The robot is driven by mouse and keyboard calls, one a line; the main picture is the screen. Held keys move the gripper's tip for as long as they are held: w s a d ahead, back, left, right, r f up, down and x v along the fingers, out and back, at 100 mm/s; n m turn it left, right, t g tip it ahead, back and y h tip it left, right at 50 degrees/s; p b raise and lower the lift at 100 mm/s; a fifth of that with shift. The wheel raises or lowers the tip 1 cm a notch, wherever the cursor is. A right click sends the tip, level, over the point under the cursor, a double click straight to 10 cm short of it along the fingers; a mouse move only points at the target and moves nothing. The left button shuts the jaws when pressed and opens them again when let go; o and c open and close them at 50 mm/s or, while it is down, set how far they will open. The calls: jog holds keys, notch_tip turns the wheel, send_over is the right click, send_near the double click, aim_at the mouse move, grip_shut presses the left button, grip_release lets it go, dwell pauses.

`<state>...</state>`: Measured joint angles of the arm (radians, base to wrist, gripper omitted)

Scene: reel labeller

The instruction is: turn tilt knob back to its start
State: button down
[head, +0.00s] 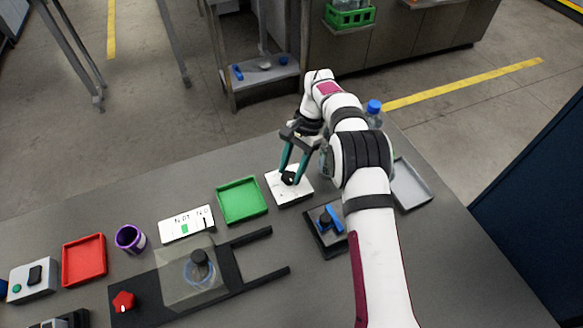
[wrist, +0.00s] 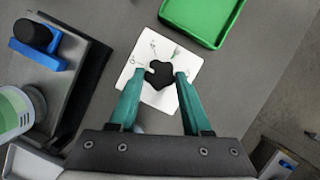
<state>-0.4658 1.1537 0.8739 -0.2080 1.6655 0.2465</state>
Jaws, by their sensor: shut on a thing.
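The tilt knob (wrist: 158,77) is a black lobed knob on a white square plate with small dark marks (wrist: 185,58). In the head view the knob (head: 289,177) sits on its plate (head: 296,194) on the table, right of the green tray. My gripper (wrist: 165,76) points down with its two teal fingers on either side of the knob, shut on it. In the head view my gripper (head: 291,172) stands over the plate. A pale mark shows on the knob's left lobe in the wrist view. The fingers partly hide the plate's lower part.
A green tray (head: 241,214) lies left of the plate. A dark block with a blue lever (head: 335,219) stands near my arm at the right. A grey tray (head: 424,187) and a blue-capped bottle (head: 374,107) are beyond my arm. A black fork-shaped frame (head: 262,283) lies in front.

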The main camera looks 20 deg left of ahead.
jog(key=shift+c, duration=1.8)
grip_release()
jog(key=v, duration=0.7)
jog(key=shift+w+r, duration=0.15)
jog(key=shift+r, duration=0.05)
jog(key=shift+r, duration=0.1)
